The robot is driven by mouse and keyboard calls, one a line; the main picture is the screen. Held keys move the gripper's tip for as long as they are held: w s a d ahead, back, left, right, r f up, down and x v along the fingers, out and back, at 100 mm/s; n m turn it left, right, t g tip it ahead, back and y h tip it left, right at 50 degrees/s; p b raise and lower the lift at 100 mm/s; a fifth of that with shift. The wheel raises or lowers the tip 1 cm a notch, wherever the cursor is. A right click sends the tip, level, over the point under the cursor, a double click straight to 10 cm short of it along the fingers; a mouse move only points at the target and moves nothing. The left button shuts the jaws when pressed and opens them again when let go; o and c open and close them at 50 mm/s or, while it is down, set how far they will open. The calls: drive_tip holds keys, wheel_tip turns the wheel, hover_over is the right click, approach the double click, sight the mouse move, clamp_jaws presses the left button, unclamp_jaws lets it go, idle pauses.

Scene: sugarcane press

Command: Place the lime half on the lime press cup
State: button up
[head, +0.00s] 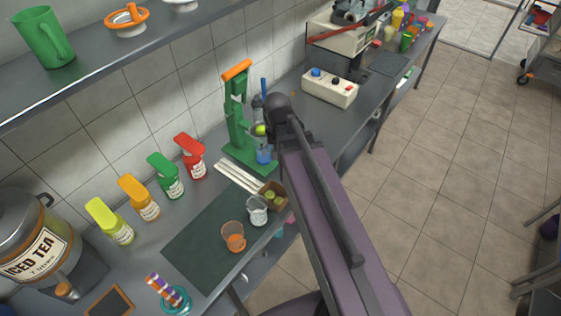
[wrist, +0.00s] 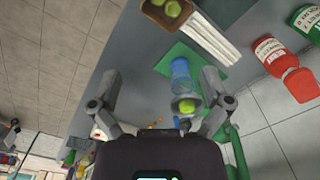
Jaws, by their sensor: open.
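The green lime press (head: 237,112) with an orange handle stands upright on the counter against the wall. A lime half (wrist: 187,106) shows green at the press's grey cup, apparently resting in it; it also shows in the head view (head: 260,130). My gripper (wrist: 162,88) is open, its fingers spread on both sides of the press cup, with nothing visibly held. My arm and wrist hide part of the press area in the head view. A blue cup (head: 264,154) stands on the press base below.
A small brown box (head: 273,194) holds lime halves near the front edge. White strips (head: 239,176), a clear cup (head: 257,212) and an orange cup (head: 233,238) lie nearby. Several bottles (head: 190,157) line the wall. A white control box (head: 330,88) stands beyond the press.

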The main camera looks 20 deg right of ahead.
drive_tip(key=s+n, duration=0.3)
drive_tip(key=s, duration=0.1)
drive_tip(key=shift+s+a, duration=0.1)
idle(1.1)
